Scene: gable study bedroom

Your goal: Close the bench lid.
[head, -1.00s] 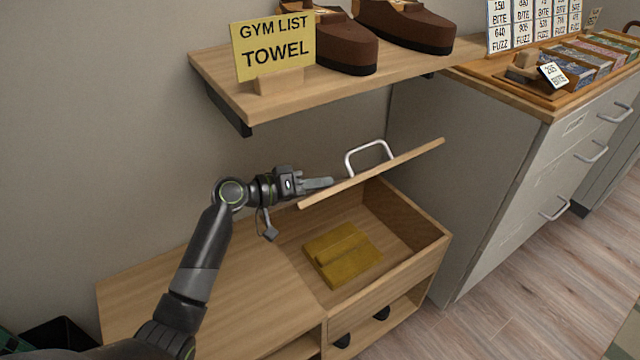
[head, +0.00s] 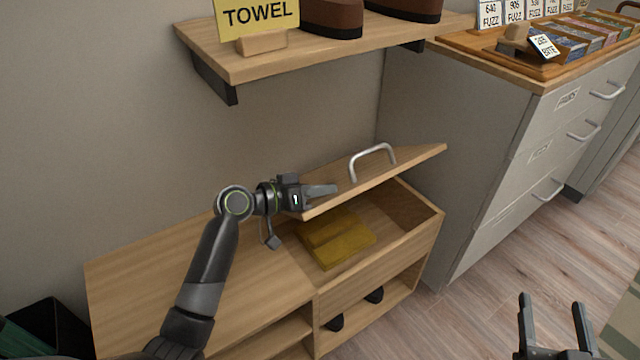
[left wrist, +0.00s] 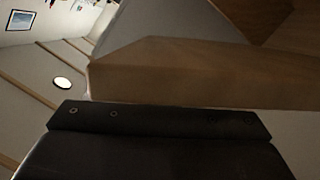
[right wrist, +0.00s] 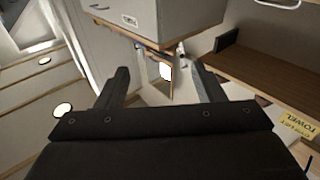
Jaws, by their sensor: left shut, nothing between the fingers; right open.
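The bench lid (head: 400,167) is a wooden panel with a metal handle (head: 372,160). It is tilted partly open above the bench compartment (head: 420,211). A folded yellow towel (head: 337,243) lies inside. My left gripper (head: 334,189) is shut and empty at the lid's left end, its fingers over the lid's upper face; I cannot tell whether they touch. In the left wrist view a wooden edge (left wrist: 200,75), likely the lid, lies close in front of the gripper. My right gripper (head: 556,310) is open and empty above the floor at the lower right; its fingers also show in the right wrist view (right wrist: 160,85).
A wall shelf (head: 300,55) with brown shoes and a yellow towel sign (head: 258,14) hangs above the bench. A grey drawer cabinet (head: 480,160) stands right of the bench. Black footwear (head: 374,295) sits in the lower cubby. The floor (head: 470,310) in front is clear.

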